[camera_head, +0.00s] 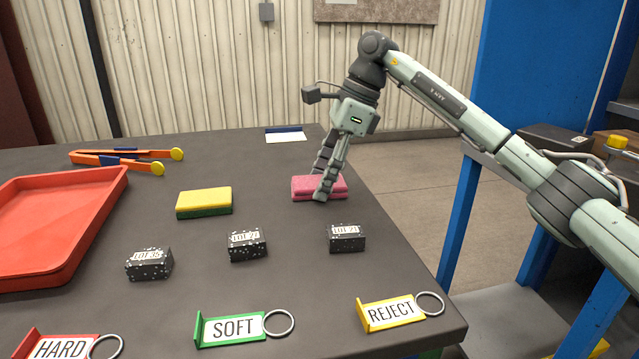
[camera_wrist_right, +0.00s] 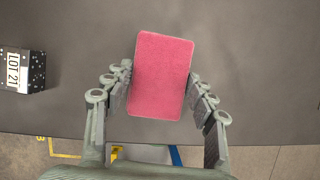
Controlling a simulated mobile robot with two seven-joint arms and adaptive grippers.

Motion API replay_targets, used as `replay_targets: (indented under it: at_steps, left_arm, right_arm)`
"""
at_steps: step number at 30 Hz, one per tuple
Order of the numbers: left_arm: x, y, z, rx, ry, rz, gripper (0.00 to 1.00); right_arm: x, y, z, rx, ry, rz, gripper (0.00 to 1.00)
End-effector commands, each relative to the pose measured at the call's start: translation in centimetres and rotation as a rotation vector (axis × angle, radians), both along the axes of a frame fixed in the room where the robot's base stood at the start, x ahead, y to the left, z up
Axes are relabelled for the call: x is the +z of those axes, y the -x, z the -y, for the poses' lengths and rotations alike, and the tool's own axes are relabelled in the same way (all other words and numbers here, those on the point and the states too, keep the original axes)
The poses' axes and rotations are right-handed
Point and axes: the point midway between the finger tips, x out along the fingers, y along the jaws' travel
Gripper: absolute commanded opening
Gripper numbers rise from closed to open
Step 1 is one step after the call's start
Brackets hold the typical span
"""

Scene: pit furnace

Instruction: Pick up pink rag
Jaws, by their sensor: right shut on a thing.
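The pink rag (camera_head: 305,187) is a folded pad near the table's right edge in the head view. My right gripper (camera_head: 322,190) reaches down over it with its fingers at its sides. In the right wrist view the rag (camera_wrist_right: 162,75) lies between the two fingers of the right gripper (camera_wrist_right: 160,88), which is shut on it. The rag still looks to be at table level; I cannot tell whether it is clear of the surface. My left gripper is not in view.
A yellow-green sponge (camera_head: 204,202) lies left of the rag. Several speckled lot blocks, one here (camera_head: 346,238), stand nearer. A red tray (camera_head: 117,190), orange tongs (camera_head: 120,158) and tags marked SOFT (camera_head: 235,328) and REJECT (camera_head: 390,313) are also on the table.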

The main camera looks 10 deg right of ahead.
Motion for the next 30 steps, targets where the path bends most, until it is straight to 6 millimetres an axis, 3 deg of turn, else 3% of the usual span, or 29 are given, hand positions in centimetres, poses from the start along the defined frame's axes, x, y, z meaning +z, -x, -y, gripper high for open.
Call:
replay_targets:
  at_steps: [7, 13, 24, 30]
  left_arm:
    - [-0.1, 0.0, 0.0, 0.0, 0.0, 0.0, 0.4]
    - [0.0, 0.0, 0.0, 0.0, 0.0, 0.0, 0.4]
    - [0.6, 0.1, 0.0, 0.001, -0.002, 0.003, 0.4]
    - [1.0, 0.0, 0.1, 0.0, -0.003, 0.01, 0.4]
  right_arm:
    - [1.2, -0.1, 0.0, 0.0, -0.001, 0.003, 0.27]
    - [4.8, -0.1, -0.1, -0.001, 0.0, 0.005, 0.27]
    - [9.4, 2.6, -7.6, 0.005, 0.0, 0.003, 0.27]
    - [11.0, 3.5, -10.2, 0.002, 0.0, 0.001, 0.27]
